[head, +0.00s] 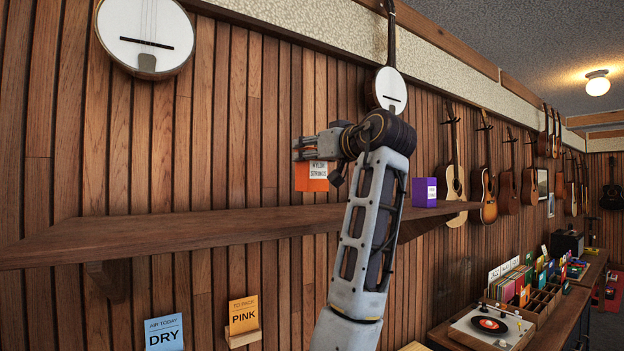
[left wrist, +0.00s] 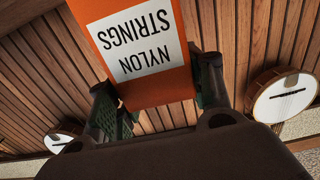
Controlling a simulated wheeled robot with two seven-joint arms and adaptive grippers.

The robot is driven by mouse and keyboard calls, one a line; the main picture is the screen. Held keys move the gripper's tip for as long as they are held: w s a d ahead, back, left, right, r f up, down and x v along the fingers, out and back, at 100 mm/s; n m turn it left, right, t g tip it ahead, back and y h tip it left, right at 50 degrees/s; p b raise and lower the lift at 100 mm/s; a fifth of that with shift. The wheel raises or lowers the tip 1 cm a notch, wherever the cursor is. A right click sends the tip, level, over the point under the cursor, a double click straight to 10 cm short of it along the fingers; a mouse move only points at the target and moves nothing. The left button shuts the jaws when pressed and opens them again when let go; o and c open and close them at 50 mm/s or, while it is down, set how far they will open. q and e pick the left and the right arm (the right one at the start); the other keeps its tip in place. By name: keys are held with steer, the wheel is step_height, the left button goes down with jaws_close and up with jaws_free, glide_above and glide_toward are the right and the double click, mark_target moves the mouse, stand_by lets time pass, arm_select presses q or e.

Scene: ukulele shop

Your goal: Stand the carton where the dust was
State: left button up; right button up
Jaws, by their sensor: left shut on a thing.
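An orange carton (head: 312,180) with a white label reading "NYLON STRINGS" is held up in front of the slatted wall. A strip of wall shows between its bottom and the wooden shelf (head: 180,230). My left gripper (head: 306,149) is shut on the carton from above. In the left wrist view the carton (left wrist: 165,88) sits between the two dark fingers, its label upside down in the picture. I cannot make out any dust on the shelf. My right gripper is not in view.
A purple carton (head: 424,192) stands near the shelf's right end. The shelf's left part is bare. A banjo (head: 146,36) hangs above it. A record player (head: 489,325) is lower right.

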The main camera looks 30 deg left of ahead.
mark_target(319, 179)
arm_select(q)
steer(key=shift+f, duration=1)
steer(key=shift+f, duration=0.1)
steer(key=shift+f+p, duration=0.35)
steer(key=shift+f, duration=1.65)
steer(key=shift+f, duration=0.2)
